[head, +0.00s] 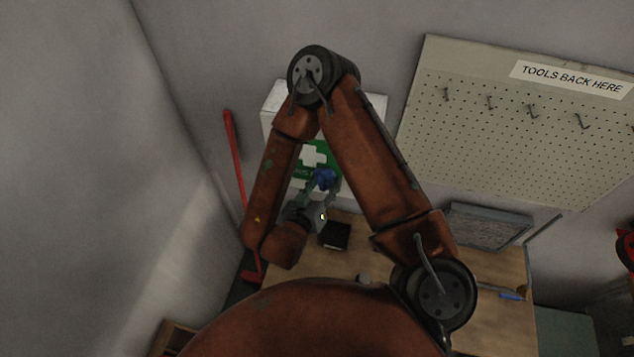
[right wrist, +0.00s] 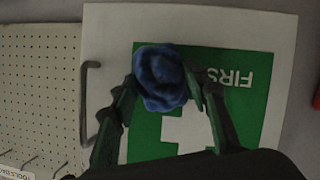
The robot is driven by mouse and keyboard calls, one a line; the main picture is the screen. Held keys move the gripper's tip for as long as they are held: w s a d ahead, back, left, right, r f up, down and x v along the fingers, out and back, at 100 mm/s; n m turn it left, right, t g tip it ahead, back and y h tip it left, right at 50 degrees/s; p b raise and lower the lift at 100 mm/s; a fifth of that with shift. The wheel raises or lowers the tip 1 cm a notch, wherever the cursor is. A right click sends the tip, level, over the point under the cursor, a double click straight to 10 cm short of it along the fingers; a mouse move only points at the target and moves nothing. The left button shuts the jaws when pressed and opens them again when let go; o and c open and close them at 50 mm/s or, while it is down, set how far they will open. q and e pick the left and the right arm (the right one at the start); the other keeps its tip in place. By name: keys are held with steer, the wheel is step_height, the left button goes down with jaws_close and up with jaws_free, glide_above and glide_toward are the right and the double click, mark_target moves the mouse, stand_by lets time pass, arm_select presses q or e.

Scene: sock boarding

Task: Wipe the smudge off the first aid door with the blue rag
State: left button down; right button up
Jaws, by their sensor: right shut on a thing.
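The first aid door (right wrist: 285,40) is white with a green panel, a white cross and the word FIRST; in the right wrist view it fills most of the picture, upside down. In the head view the first aid door (head: 312,152) is on the back wall, partly behind my right arm. My right gripper (head: 325,184) is shut on the crumpled blue rag (right wrist: 160,76), held in front of the green panel. I cannot tell whether the rag touches the door. The rag also shows in the head view (head: 324,179). No smudge can be made out. My left gripper is not in view.
A metal handle (right wrist: 88,102) stands out from the door's edge. Below the cabinet is a wooden workbench (head: 310,270) with a dark box (head: 336,235) on it. A pegboard (head: 520,130) with hooks hangs to the right. A red pole (head: 235,160) leans at the left.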

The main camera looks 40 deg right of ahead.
steer(key=shift+d, duration=0.1)
steer(key=shift+w+a+r, duration=0.1)
steer(key=shift+w+a, duration=0.55)
steer(key=shift+w, duration=0.05)
steer(key=shift+w+a, duration=2.05)
steer(key=shift+w, duration=0.05)
steer(key=shift+w+a+b, duration=0.3)
steer(key=shift+w+a, duration=0.85)
steer(key=shift+w, duration=0.3)
steer(key=shift+s+a+b, duration=0.35)
steer(key=shift+s+a, duration=1.65)
steer(key=shift+a, duration=0.2)
